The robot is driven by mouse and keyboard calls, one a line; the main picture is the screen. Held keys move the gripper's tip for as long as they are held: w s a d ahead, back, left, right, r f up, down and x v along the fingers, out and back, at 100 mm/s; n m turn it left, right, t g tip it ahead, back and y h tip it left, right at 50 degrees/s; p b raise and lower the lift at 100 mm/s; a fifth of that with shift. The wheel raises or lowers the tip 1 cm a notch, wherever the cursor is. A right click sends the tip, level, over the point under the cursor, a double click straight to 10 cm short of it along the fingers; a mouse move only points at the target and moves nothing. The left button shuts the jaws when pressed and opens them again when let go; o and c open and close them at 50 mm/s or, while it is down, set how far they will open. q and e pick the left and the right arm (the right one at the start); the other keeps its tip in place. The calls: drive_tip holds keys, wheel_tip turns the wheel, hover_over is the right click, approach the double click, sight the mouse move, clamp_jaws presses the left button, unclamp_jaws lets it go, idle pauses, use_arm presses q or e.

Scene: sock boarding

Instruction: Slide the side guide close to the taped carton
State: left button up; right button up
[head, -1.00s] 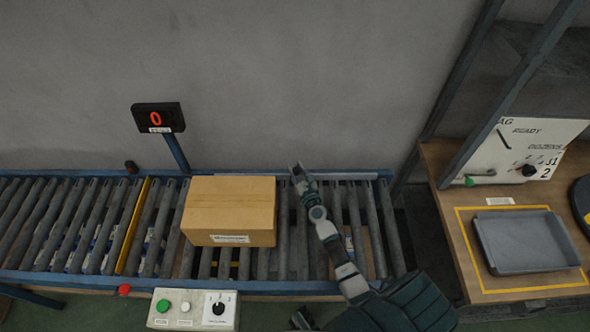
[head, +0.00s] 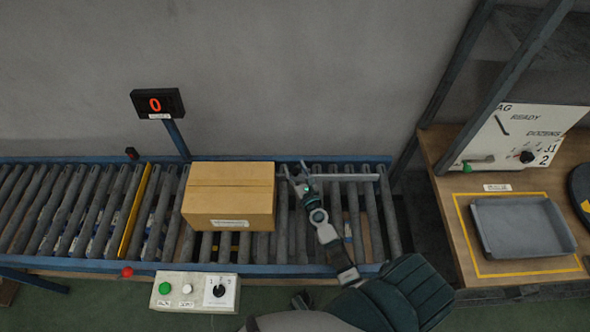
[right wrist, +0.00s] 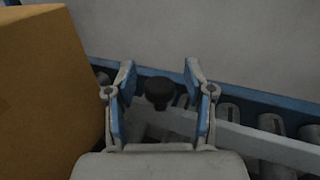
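The taped carton (head: 229,200) is a closed brown box with a white label, resting on the rollers. It fills the left of the right wrist view (right wrist: 45,90). The side guide (head: 345,177) is a thin pale bar lying across the rollers near the back rail, just right of the carton's far edge. In the right wrist view the guide (right wrist: 270,148) runs rightward, with a dark knob (right wrist: 158,90) near its left part. My right gripper (head: 297,172) is open, its fingers on either side of the knob with gaps. My left gripper is not in view.
The roller conveyor has a blue back rail (right wrist: 255,98) and a yellow crossbar (head: 138,212). A control box (head: 195,290) stands at the front. A red display (head: 157,104) stands behind. A wooden table (head: 455,260) with a grey tray (head: 523,243) is at right.

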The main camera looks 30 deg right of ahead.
drive_tip(key=shift+d, duration=0.1)
drive_tip(key=shift+f, duration=0.15)
drive_tip(key=shift+s, duration=0.35)
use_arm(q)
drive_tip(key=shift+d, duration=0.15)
use_arm(e)
drive_tip(key=s+a, duration=0.1)
drive_tip(key=s, duration=1)
drive_tip(key=shift+a, duration=0.4)
drive_tip(key=shift+s, duration=0.1)
